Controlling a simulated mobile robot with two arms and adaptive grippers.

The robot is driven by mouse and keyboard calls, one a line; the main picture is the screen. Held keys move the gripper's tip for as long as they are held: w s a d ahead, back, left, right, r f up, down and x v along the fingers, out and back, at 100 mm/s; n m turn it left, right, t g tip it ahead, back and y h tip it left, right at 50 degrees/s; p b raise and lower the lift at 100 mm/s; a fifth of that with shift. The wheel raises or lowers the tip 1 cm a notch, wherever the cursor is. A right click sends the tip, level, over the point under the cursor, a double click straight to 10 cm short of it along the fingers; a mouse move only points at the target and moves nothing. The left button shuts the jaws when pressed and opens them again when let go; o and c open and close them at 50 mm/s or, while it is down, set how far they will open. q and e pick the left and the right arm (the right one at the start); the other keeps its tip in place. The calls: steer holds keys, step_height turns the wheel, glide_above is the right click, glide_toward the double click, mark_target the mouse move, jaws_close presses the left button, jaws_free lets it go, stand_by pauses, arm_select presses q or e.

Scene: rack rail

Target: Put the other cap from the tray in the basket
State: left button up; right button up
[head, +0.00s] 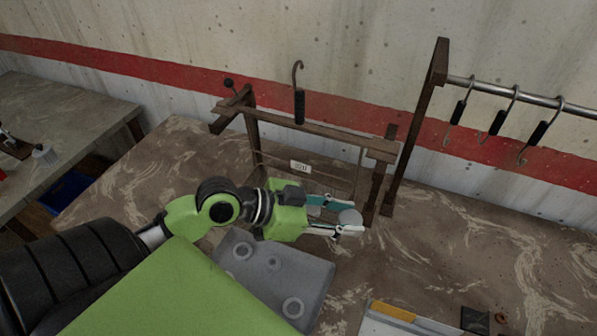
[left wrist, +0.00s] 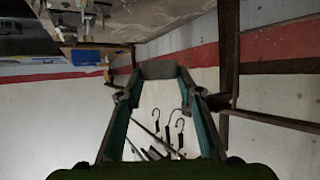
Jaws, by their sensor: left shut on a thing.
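My left gripper (head: 348,224) is shut on a round grey cap (head: 351,217), held at its fingertips in front of the wooden frame's right post. The cap also shows between the fingertips in the left wrist view (left wrist: 158,70). The grey tray (head: 316,270) lies below the left gripper, partly hidden by my arm. Several round ring shapes show on it; I cannot tell whether they are recesses or parts. A thin wire structure with a white label (head: 300,167) is inside the frame, perhaps the basket; its inside is not clear. My right gripper is not in view.
The wooden frame (head: 300,128) stands close behind the gripper, with a black-handled hook (head: 299,95) on it. A metal rail (head: 485,87) with several hooks is at right. A flat case (head: 400,322) and a black square (head: 475,320) lie front right. The right tabletop is largely clear.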

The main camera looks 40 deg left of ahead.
arm_select(q)
steer(key=shift+s+d+r, duration=0.1)
steer(key=shift+r, duration=0.3)
steer(key=w+a+f+b, duration=0.3)
steer(key=f+b, duration=0.1)
steer(key=b, duration=0.1)
steer(key=w+a+f+b, duration=0.3)
steer(key=w+f+b, duration=0.1)
steer(key=b, duration=0.2)
steer(key=w+a+f+b, duration=0.3)
steer(key=f+b, duration=0.2)
steer(key=shift+w+a+b, duration=0.15)
steer(key=shift+a+b, duration=0.15)
steer(key=shift+f, duration=0.15)
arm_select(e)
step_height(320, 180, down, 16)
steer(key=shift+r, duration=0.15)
